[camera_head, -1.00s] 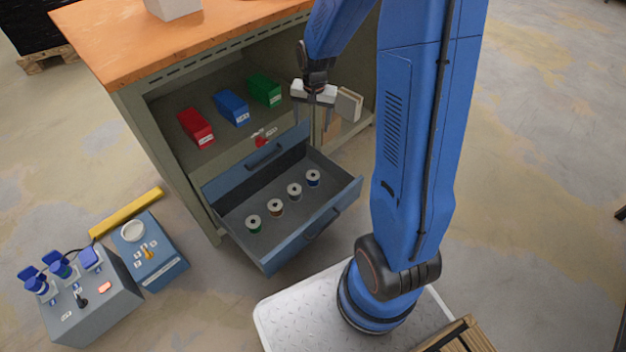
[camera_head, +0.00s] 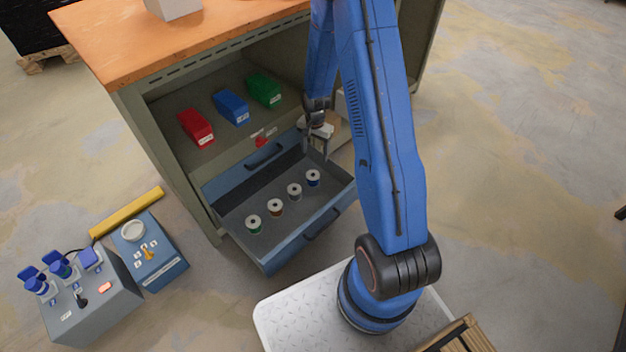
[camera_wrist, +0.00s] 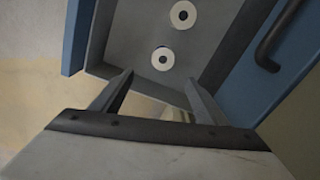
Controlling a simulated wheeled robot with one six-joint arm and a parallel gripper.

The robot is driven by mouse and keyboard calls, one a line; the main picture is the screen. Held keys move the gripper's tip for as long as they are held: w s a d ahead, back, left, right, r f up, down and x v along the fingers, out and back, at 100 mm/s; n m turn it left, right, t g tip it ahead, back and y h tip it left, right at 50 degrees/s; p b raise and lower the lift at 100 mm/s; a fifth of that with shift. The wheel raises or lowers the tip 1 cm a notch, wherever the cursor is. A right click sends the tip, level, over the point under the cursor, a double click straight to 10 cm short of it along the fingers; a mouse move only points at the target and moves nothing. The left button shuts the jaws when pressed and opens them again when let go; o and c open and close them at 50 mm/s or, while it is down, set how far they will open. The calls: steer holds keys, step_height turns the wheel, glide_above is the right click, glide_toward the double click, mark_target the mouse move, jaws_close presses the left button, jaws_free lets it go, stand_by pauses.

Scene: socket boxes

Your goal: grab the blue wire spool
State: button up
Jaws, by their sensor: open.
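The blue wire spool (camera_head: 313,179) has a pale top flange and a blue winding. It stands upright at the right end of a row of spools in the open drawer (camera_head: 281,258). In the wrist view, the spool nearest my fingers, seemingly the blue one (camera_wrist: 162,59), shows mostly its pale top and dark centre hole. My gripper (camera_head: 316,153) is open and empty, above the drawer's back right part and close to the blue spool. In the wrist view the fingers (camera_wrist: 160,78) are spread, with that spool just ahead of the gap between them.
Other spools stand left of it: grey-white (camera_head: 294,191), brown (camera_head: 276,207) and green (camera_head: 253,223). Red (camera_head: 196,128), blue (camera_head: 231,107) and green (camera_head: 264,90) boxes sit on the shelf above. The drawer walls and front handle (camera_head: 322,224) surround the spools.

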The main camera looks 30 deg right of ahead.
glide_above(313, 175)
steer(key=f, duration=1)
steer(key=shift+s+d+f, duration=0.2)
steer(key=shift+s+d, duration=0.05)
steer(key=shift+d, duration=0.05)
steer(key=shift+w+a+f, duration=0.15)
steer(key=shift+f, duration=1.25)
steer(key=shift+w+a+f, duration=0.1)
steer(key=shift+a+f, duration=0.05)
steer(key=shift+f, duration=1.2)
steer(key=c, duration=1.3)
